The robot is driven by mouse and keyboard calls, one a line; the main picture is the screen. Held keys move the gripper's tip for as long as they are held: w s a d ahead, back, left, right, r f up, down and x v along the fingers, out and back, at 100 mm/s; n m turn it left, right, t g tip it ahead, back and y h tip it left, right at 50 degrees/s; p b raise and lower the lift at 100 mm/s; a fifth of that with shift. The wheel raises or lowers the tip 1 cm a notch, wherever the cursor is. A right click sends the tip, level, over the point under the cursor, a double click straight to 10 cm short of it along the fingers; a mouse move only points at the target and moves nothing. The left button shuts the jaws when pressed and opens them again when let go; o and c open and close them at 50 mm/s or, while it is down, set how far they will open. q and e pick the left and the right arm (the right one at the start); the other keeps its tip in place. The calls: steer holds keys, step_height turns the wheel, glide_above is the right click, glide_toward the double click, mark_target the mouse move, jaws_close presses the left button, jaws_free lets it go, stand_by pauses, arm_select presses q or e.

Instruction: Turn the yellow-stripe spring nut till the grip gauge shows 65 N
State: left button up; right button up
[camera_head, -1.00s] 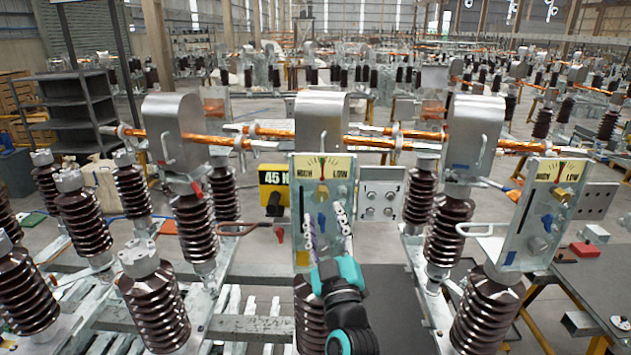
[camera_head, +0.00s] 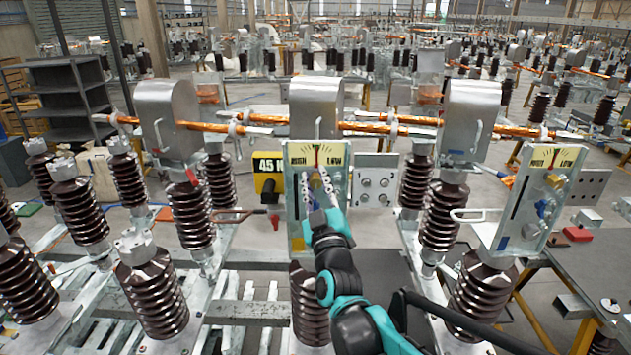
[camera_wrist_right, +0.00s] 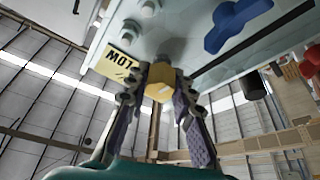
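The middle panel (camera_head: 297,232) carries a HIGH/LOW gauge (camera_head: 336,158), whose needle stands near mid-scale; the exact reading is too small to tell. My right gripper (camera_head: 315,178) reaches up to the panel front. In the right wrist view, its fingertips (camera_wrist_right: 160,80) sit on both sides of a yellow hex nut (camera_wrist_right: 160,83) and appear to touch it. A paler streak shows on the nut. A blue knob (camera_wrist_right: 235,22) is on the same panel. My left gripper is not in view.
A yellow box marked 45 (camera_head: 268,164) is left of the panel, and a grey plate with bolts (camera_head: 375,181) is right of it. A similar HIGH/LOW panel (camera_head: 518,212) stands at right. Brown ribbed insulators (camera_head: 155,305) and copper bars (camera_head: 205,127) surround the work area.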

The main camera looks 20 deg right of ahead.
jaws_close()
steer(key=m+h+b, duration=0.1)
steer(key=m+h, duration=0.1)
steer(key=m, duration=0.2)
steer(key=shift+f, duration=0.1)
steer(key=m+h+b, duration=0.1)
steer(key=m+h, duration=0.1)
steer(key=m, duration=0.2)
steer(key=shift+g+h, duration=0.3)
steer(key=m+h, duration=0.1)
steer(key=m, duration=0.1)
steer(key=m+g+h, duration=0.1)
steer(key=m, duration=0.2)
steer(key=shift+b, duration=0.3)
steer(key=shift+m+g+h, duration=0.6)
steer(key=shift+m+h, duration=0.2)
steer(key=shift+m, duration=1.2)
steer(key=o, duration=1)
jaws_free()
steer(key=shift+d, duration=0.1)
